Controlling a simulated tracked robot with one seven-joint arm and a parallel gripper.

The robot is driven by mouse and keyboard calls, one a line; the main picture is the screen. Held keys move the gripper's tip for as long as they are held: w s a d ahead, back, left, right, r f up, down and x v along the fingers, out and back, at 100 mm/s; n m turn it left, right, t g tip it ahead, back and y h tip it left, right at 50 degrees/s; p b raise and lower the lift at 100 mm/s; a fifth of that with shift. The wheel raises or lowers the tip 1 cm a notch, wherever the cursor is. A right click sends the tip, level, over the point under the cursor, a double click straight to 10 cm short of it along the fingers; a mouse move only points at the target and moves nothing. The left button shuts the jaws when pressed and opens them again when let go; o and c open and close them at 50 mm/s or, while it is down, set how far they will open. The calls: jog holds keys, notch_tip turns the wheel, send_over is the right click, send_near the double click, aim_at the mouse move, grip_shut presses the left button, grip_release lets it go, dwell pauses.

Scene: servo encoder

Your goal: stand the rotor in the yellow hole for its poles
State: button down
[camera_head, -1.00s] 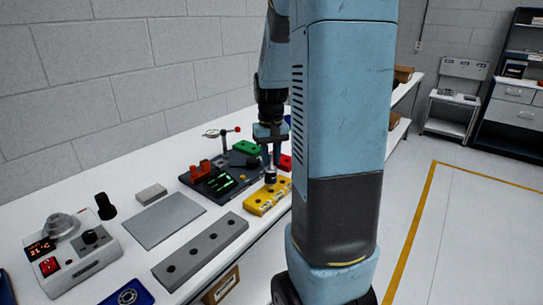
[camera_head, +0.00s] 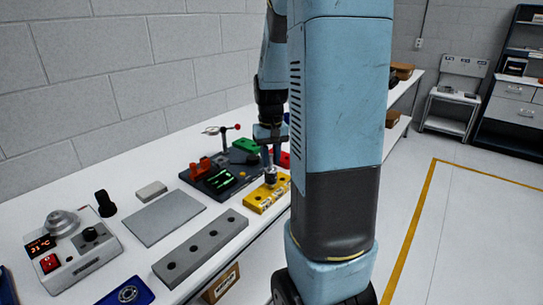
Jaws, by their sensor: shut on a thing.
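The rotor (camera_head: 270,177) is a small dark cylinder with a light metallic part, upright at the far end of the yellow block (camera_head: 257,200). My gripper (camera_head: 271,164) points down over that end and is shut on the rotor's upper part. The rotor's lower end meets the yellow block in the picture. I cannot tell whether it is inside a hole or just above one. Part of the yellow block's right side is close to my arm's large blue link.
A dark fixture board (camera_head: 222,181) with red and green parts lies left of the yellow block. A grey block with several holes (camera_head: 203,250), a grey plate (camera_head: 166,217) and a temperature unit (camera_head: 72,248) are nearer. A thin stand with a red knob (camera_head: 237,127) rises behind.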

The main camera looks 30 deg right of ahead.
jog(key=shift+f, duration=1.1)
dwell(0.4)
jog(key=shift+c, duration=2.4)
grip_release()
jog(key=shift+r, duration=3.2)
jog(key=shift+s+r, duration=0.1)
